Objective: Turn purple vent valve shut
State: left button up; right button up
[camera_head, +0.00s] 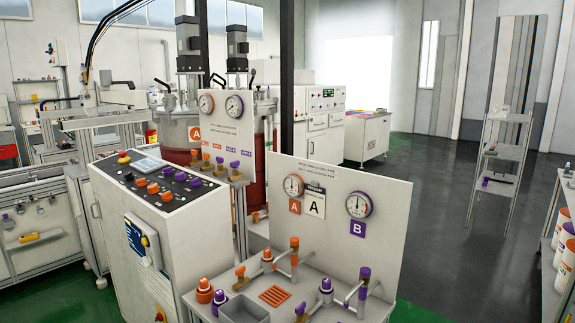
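A white gauge panel (340,215) stands at the back of the front bench, with an orange A label and a purple B label (357,229). Below the B side are a purple-topped knob (326,286) and a metal pipe fitting with an upright purple handle (364,276). Another purple-topped knob (219,298) sits at the bench's left front. Smaller purple valve handles (234,165) show under the rear gauge panel (228,118). Lettering is too small to tell which purple part is the vent valve or whether it is open. Neither of my grippers is in view.
Orange knobs (204,286) and an orange-handled pipe fitting (294,244) share the front bench with a grey tray (244,311) and an orange grate (274,295). A control cabinet (147,235) stands close at left. Open grey floor (450,220) lies to the right.

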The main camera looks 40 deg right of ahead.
aim_at(235, 164)
jog(key=i+j+z, duration=0.1)
jog(key=z, duration=0.3)
jog(key=i+j+z, duration=0.1)
jog(key=z, duration=0.3)
jog(key=j+z, duration=0.15)
jog(key=z, duration=0.25)
jog(key=i+j+z, duration=0.1)
jog(key=z, duration=0.3)
jog(key=i+j+z, duration=0.15)
jog(key=j+z, duration=0.3)
jog(key=i+j+z, duration=0.1)
jog(key=j+z, duration=0.4)
